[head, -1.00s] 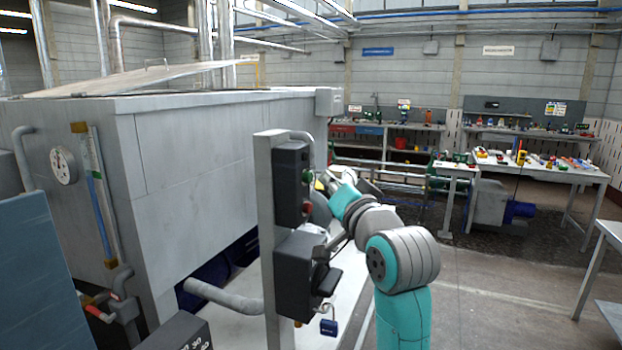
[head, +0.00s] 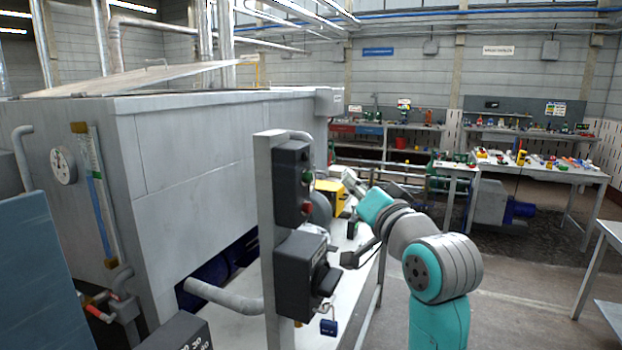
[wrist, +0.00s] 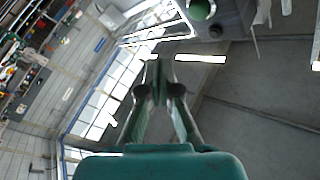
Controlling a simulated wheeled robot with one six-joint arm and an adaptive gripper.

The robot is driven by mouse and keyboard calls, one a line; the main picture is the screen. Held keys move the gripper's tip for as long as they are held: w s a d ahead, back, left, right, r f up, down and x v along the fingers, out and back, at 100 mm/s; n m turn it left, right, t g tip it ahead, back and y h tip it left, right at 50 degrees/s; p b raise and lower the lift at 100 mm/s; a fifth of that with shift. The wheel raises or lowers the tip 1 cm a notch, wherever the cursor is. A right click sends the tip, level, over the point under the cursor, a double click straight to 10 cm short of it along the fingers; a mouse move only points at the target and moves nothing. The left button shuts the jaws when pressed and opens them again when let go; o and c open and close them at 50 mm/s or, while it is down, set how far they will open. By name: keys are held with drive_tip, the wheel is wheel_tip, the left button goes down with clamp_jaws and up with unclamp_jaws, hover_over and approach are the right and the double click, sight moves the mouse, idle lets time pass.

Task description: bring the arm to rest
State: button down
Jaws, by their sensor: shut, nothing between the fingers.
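My gripper (head: 350,258) is at the end of my teal and grey arm, in the middle of the head view. It is just right of the control post and above the white bench top. In the wrist view, my gripper (wrist: 159,66) has its two fingers together at the tips with nothing between them. The wrist view is tilted and shows walls, windows and part of a grey box with a green round button.
A post with a grey control box (head: 292,190) and a switch box with a blue padlock (head: 328,327) stands left of my gripper. A large grey tank (head: 200,150) fills the left. Worktables (head: 545,172) with small items stand at the back right. Open floor lies at the right.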

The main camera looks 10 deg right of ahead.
drive_tip(key=s+f+h, duration=0.1)
drive_tip(key=s+f, duration=0.1)
drive_tip(key=f, duration=0.8)
drive_tip(key=s+f, duration=0.2)
drive_tip(key=f, duration=0.8)
drive_tip(key=s+f+g+h, duration=0.2)
drive_tip(key=s+f, duration=0.9)
drive_tip(key=f, duration=0.5)
drive_tip(key=s+f+n+g, duration=0.1)
drive_tip(key=s+f, duration=0.4)
drive_tip(key=s, duration=0.4)
drive_tip(key=s+f+n, duration=0.2)
drive_tip(key=s+f, duration=0.2)
drive_tip(key=s, duration=0.4)
drive_tip(key=s+a+n+g, duration=0.1)
drive_tip(key=s+n, duration=0.1)
drive_tip(key=s, duration=1.8)
drive_tip(key=shift+a+n+g, duration=0.15)
drive_tip(key=shift+n+g, duration=0.15)
drive_tip(key=shift+r, duration=0.1)
